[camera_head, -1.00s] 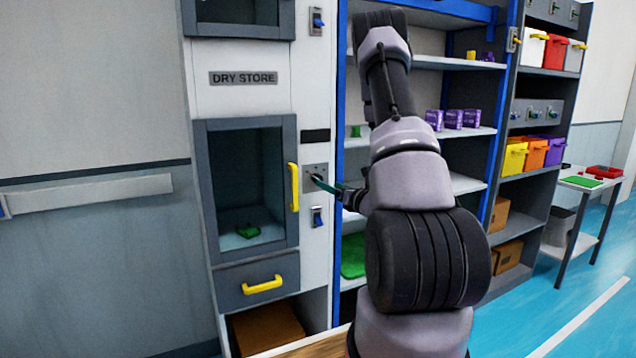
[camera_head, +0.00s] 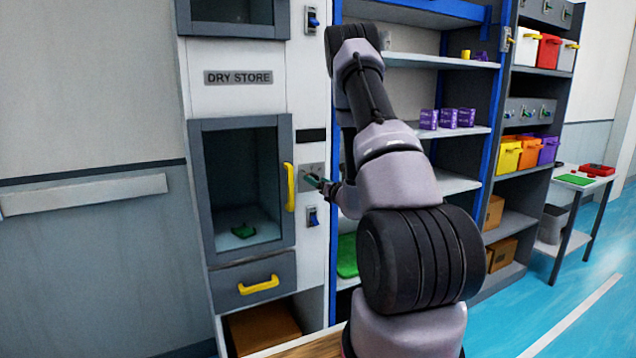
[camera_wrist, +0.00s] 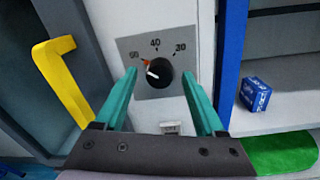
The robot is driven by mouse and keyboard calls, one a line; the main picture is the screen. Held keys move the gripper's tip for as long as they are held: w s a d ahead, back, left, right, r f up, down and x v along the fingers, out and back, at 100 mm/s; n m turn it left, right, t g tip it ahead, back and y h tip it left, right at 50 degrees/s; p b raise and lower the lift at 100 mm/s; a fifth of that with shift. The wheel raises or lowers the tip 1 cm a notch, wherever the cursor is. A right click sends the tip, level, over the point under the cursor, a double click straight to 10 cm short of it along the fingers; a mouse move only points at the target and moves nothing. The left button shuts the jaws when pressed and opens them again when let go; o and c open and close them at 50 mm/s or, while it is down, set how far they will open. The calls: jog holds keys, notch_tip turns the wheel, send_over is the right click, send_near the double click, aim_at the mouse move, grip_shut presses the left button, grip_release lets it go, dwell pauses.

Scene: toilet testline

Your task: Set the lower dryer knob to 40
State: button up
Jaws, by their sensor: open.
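The lower dryer knob (camera_wrist: 159,73) is a round black dial on a grey plate (camera_wrist: 130,46) marked 30, 40 and a left-hand number that looks like 50. Its white line points to the left, and a small orange mark shows at its upper left edge, near the left-hand number. My gripper (camera_wrist: 158,76) is open, with one green finger on each side of the knob. I cannot tell whether the fingers touch it. In the head view my gripper (camera_head: 318,182) is at the plate (camera_head: 318,171), and it hides the knob.
A yellow door handle (camera_head: 290,187) stands just left of the plate; it also shows in the wrist view (camera_wrist: 62,80). A switch (camera_head: 312,216) is below the plate. A blue rack post (camera_wrist: 230,60) rises on the right, with a blue box (camera_wrist: 255,94) on a shelf.

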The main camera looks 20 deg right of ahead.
grip_shut()
jog(key=shift+m, duration=0.4)
jog(key=m, duration=0.8)
jog(key=shift+f+m, duration=0.15)
jog(key=shift+m, duration=0.55)
grip_release()
